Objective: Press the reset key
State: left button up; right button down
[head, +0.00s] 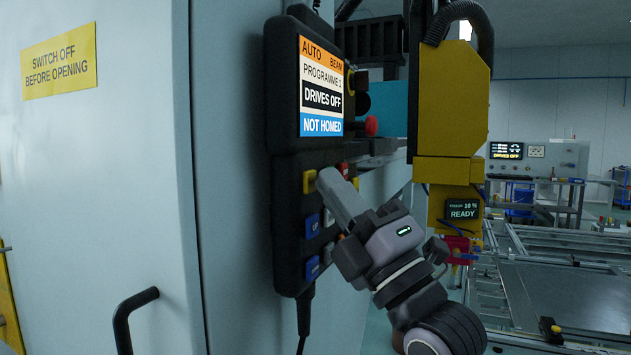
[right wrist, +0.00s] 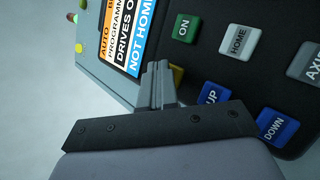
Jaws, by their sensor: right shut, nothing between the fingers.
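A dark pendant (head: 283,140) hangs on the cabinet side, with a screen (head: 321,85) reading AUTO, BEAM, PROGRAMME 1, DRIVES OFF, NOT HOMED. Below the screen is a yellow key (head: 309,181); in the right wrist view this yellow key (right wrist: 177,73) is partly hidden by the fingers. No RESET label is readable. My right gripper (head: 323,174) is shut and empty, its fingertips right by the yellow key. I cannot tell whether they touch. In the right wrist view the shut fingers (right wrist: 158,70) point at the pendant face. My left gripper is not in view.
Close by are the green ON key (right wrist: 186,27), white HOME key (right wrist: 238,40), blue UP key (right wrist: 211,97), blue DOWN key (right wrist: 277,125) and a red key (head: 343,169). A red knob (head: 371,126) sits right of the screen. A cabinet handle (head: 125,315) sticks out lower left.

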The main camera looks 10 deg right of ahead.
jog(key=shift+s+d, duration=0.45)
jog(key=shift+d, duration=0.2)
jog(key=shift+d, duration=0.1)
jog(key=s+d, duration=0.1)
jog(key=d, duration=0.1)
jog(key=s+d, duration=0.1)
jog(key=d, duration=0.1)
jog(key=shift+s, duration=0.4)
dwell(0.4)
